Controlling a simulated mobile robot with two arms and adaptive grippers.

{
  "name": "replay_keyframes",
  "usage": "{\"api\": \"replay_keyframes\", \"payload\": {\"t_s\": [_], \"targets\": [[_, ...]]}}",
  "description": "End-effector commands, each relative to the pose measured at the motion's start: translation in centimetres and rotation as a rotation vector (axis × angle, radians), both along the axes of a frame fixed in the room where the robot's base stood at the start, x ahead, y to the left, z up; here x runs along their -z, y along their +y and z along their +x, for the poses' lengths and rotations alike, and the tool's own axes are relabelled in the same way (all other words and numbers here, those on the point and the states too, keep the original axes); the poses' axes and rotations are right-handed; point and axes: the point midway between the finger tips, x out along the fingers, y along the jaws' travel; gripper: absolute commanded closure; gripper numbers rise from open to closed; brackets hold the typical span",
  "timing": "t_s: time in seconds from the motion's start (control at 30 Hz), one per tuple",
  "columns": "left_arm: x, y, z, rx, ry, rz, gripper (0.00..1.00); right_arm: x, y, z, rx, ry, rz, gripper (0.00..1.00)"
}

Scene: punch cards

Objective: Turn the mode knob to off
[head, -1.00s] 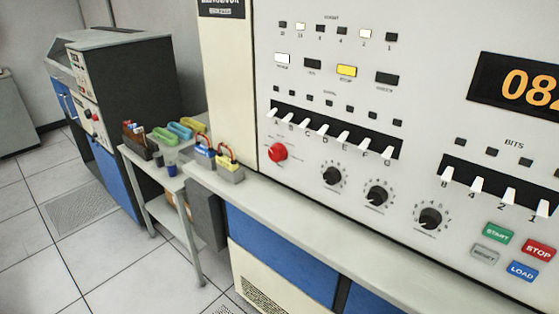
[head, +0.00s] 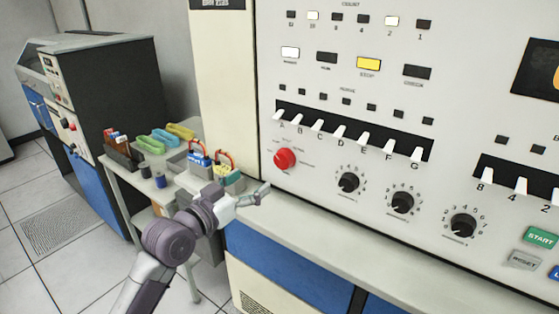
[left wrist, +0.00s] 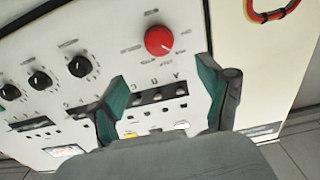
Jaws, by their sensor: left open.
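The red round knob (head: 284,159), taken as the mode knob, sits at the lower left of the cream console panel with small labels around it, too small to read. It also shows in the left wrist view (left wrist: 159,41), beyond the fingertips and between their lines. My left gripper (head: 262,194) is below and left of the red knob in the head view, apart from it. In the left wrist view its teal-padded fingers (left wrist: 161,75) are spread and nothing is between them. My right gripper is not in view.
Several white lever switches (head: 339,131) run above the knobs. Black dials (head: 348,182) sit right of the red knob. A ledge (head: 330,232) juts out below the panel.

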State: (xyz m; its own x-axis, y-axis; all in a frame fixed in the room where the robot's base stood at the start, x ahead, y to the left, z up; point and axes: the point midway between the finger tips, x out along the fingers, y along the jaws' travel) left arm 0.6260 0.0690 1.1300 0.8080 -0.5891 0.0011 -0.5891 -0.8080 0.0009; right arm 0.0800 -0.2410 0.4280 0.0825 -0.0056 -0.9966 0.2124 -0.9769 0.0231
Motion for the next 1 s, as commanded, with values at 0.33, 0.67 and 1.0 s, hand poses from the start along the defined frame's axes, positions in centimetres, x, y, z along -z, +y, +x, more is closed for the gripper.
{"api": "replay_keyframes", "payload": {"t_s": [0.33,0.67,1.0], "targets": [[-0.2,-4.4,6.1,0.000,0.003,-0.002,0.21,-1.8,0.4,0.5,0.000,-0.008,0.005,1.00],[-0.1,-6.8,9.3,-0.001,0.001,-0.001,0.21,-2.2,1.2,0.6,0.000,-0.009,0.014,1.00],[0.0,-7.0,9.6,-0.002,0.000,0.000,0.21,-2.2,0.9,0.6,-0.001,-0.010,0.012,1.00]]}}
